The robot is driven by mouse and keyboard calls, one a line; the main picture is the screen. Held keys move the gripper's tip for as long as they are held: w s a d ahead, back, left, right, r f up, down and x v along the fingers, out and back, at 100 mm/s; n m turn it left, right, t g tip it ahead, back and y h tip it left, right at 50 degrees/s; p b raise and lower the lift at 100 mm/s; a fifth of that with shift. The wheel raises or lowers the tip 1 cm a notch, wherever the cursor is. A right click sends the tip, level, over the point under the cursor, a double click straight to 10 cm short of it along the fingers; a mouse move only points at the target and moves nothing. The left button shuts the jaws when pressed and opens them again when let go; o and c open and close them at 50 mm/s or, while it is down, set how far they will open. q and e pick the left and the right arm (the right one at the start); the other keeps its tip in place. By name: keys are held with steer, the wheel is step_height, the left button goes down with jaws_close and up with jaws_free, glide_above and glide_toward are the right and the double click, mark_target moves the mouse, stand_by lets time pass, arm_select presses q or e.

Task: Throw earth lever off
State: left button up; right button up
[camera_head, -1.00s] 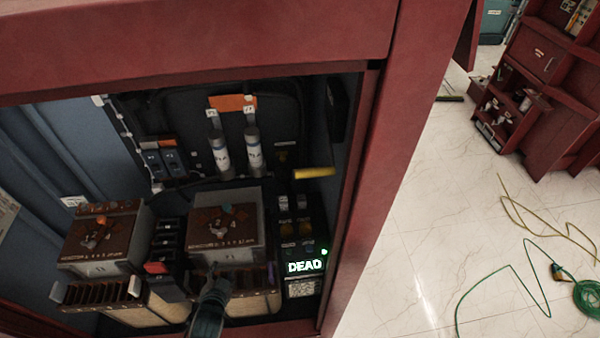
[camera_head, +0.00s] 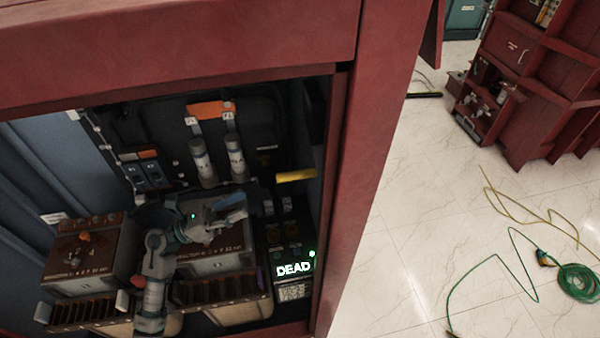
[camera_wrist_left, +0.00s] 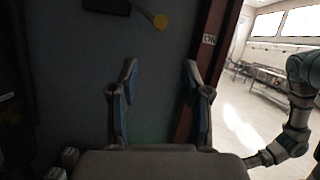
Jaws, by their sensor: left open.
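The yellow lever (camera_head: 297,175), which I take to be the earth lever, sticks out at the right inner side of the red cabinet. My right gripper does not show in the head view.
A unit with a lit "DEAD" display (camera_head: 293,269) sits below the lever. The red cabinet post (camera_head: 365,170) is close on the right. Brown-topped boxes (camera_head: 90,255) and two grey cylinders (camera_head: 202,160) stand nearby. A green cable (camera_head: 578,283) lies on the floor outside.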

arm_select(q)
steer(key=p, duration=0.2)
glide_toward(295, 171)
steer(key=d, duration=0.2)
steer(key=x, duration=0.3)
steer(key=p+x, duration=0.1)
steer(key=x, duration=0.4)
steer(key=shift+w+d+f+p, duration=0.2)
steer(key=shift+d+p, duration=0.15)
steer(key=shift+p, duration=0.05)
steer(key=shift+a, duration=0.5)
steer(key=c, duration=0.7)
jaws_close()
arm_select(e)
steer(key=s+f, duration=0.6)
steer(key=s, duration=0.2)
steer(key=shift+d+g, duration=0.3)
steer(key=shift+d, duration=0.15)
